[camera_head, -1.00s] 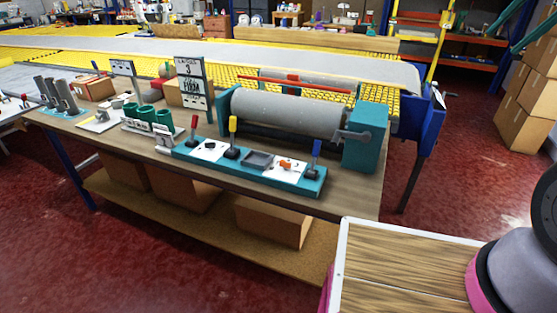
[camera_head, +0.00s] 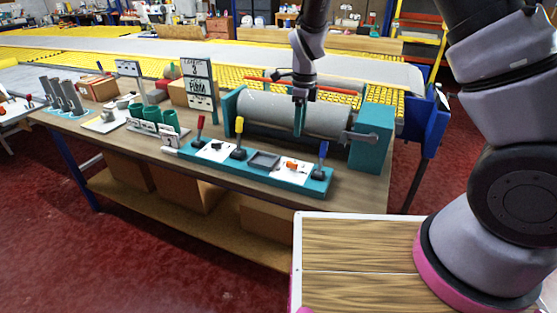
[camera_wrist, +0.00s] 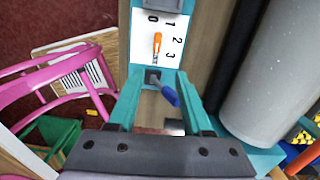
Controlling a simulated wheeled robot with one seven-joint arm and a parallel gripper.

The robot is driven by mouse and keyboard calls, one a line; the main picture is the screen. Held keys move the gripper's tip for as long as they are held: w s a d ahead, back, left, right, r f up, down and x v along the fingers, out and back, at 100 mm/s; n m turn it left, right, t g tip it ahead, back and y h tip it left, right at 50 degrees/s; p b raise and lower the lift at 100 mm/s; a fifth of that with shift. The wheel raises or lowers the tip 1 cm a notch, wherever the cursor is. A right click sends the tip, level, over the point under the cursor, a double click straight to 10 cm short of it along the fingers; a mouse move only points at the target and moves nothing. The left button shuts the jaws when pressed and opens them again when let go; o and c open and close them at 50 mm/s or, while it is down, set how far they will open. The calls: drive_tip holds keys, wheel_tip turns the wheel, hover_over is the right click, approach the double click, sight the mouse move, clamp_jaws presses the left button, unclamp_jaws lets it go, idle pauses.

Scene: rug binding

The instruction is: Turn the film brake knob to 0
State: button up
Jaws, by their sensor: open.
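An orange knob (camera_head: 292,166) sits on a white plate at the right part of the teal control panel (camera_head: 262,177). In the wrist view the orange knob (camera_wrist: 157,43) is a narrow bar beside the printed numbers 0, 1, 2 and 3; which number it marks is unclear. A black knob (camera_head: 217,146) is on the panel's left plate. No label legibly names the film brake. My gripper (camera_head: 300,118) is above the panel, in front of the grey roller. In the wrist view my gripper (camera_wrist: 158,73) is open, its teal fingers apart and touching no knob.
A blue lever (camera_wrist: 170,95) shows between my fingers in the wrist view, close to the orange knob. Red (camera_head: 200,127) and yellow (camera_head: 238,137) levers stand on the panel. The grey roller (camera_head: 265,108) lies behind it. A sign (camera_head: 200,80) stands left of the roller.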

sight(292, 163)
drive_tip(key=shift+m, duration=0.3)
drive_tip(key=f, duration=0.4)
drive_tip(key=a+f, duration=0.1)
drive_tip(key=f, duration=0.3)
drive_tip(key=a+f, duration=0.1)
drive_tip(key=f, duration=0.4)
drive_tip(key=shift+s+f, duration=0.1)
drive_tip(key=shift+d, duration=0.1)
clamp_jaws()
